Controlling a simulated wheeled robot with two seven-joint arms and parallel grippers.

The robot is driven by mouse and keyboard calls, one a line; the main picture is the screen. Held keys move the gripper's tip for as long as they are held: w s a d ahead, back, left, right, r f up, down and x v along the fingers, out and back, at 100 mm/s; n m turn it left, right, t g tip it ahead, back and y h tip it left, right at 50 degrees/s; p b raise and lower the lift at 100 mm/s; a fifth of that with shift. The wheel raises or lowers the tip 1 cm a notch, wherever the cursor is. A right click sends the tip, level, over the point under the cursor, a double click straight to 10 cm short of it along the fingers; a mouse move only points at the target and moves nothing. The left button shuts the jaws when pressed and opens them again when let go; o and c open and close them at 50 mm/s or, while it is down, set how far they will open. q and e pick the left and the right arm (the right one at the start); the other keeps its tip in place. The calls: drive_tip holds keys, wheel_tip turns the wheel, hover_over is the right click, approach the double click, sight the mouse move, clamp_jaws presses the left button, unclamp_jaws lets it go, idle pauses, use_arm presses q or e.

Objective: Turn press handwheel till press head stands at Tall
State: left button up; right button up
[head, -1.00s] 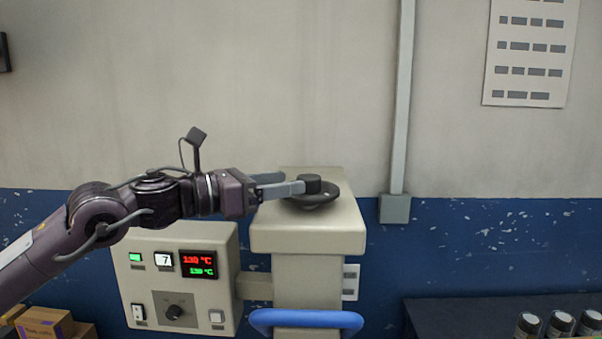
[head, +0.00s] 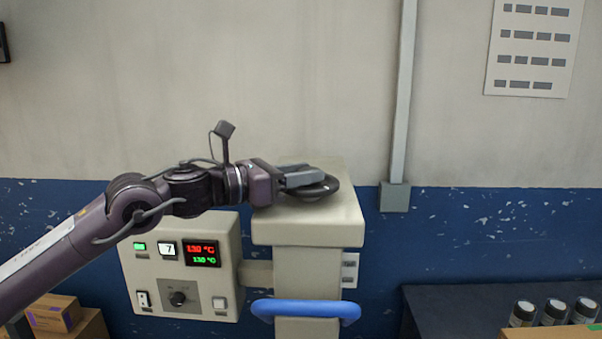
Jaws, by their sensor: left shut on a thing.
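The press handwheel (head: 328,189) is a dark round disc lying flat on top of the cream press head housing (head: 308,232). My left gripper (head: 305,178) reaches in from the left, low over the wheel, with its grey fingers shut on the handwheel. The fingers hide the wheel's knob and its left part. Small pale plates (head: 350,268) sit on the right side of the press column, but their marks are too small to read. My right gripper is not in view.
A control box (head: 185,270) with red and green readouts stands left of the column. A blue bar handle (head: 306,310) crosses the column's front. Cardboard boxes (head: 58,316) are at lower left.

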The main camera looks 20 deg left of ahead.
use_arm(q)
drive_tip(key=shift+g+h, duration=0.3)
drive_tip(key=shift+g, duration=0.1)
drive_tip(key=shift+w+a+m+g+h, duration=0.1)
drive_tip(key=shift+m+g+h, duration=0.4)
drive_tip(key=shift+m+g, duration=0.15)
drive_tip(key=shift+w+r+m+g+h+p, duration=0.15)
drive_tip(key=shift+m+g+h+p, duration=0.25)
drive_tip(key=shift+m+g+h, duration=0.3)
drive_tip(key=m+g+p, duration=0.1)
drive_tip(key=g, duration=0.1)
drive_tip(key=m+g+h+p, duration=0.1)
drive_tip(key=m+g+p, duration=0.1)
drive_tip(key=shift+w+a+r+h, duration=0.15)
drive_tip(key=shift+h, duration=0.15)
drive_tip(key=m+g+p, duration=0.1)
drive_tip(key=g, duration=0.1)
drive_tip(key=shift+m+g+h, duration=0.25)
drive_tip(key=shift+g+h, duration=0.05)
drive_tip(key=shift+g, duration=0.05)
drive_tip(key=shift+w+f+m+g+p, duration=0.1)
drive_tip(key=shift+f+m+g+p, duration=0.2)
drive_tip(key=shift+g+p, duration=0.2)
drive_tip(key=o, duration=1)
